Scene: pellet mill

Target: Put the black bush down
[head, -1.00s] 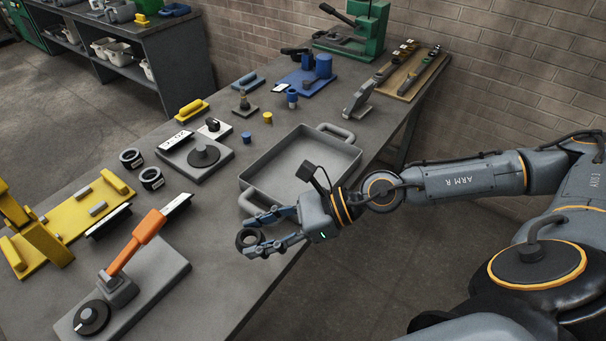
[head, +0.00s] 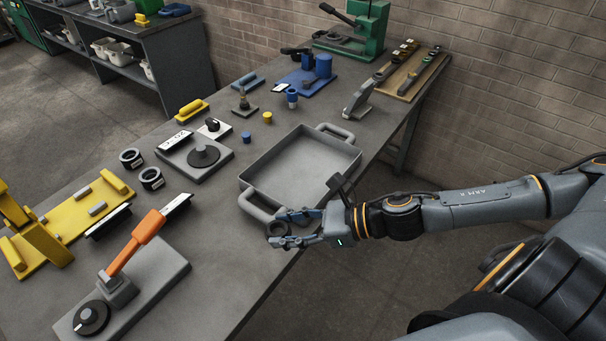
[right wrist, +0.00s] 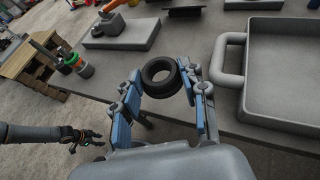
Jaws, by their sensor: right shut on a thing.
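The black bush (head: 277,230) is a short dark ring with an open bore. My right gripper (head: 284,231) is shut on it near the bench's front edge, beside the near-left handle of the grey tray (head: 262,208). In the right wrist view the bush (right wrist: 153,88) sits between the blue-padded fingertips (right wrist: 163,84), with the bench behind it. Whether it touches the bench I cannot tell. My left gripper (right wrist: 92,138) shows small at the left of the right wrist view; its jaw state is unclear. It is not in the head view.
The tray is empty. Two black rings with white labels (head: 151,178) stand left on the bench. An orange-handled device (head: 137,243) is at the near left, a yellow fixture (head: 85,215) beyond it. Bare bench (head: 225,240) lies left of the tray handle.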

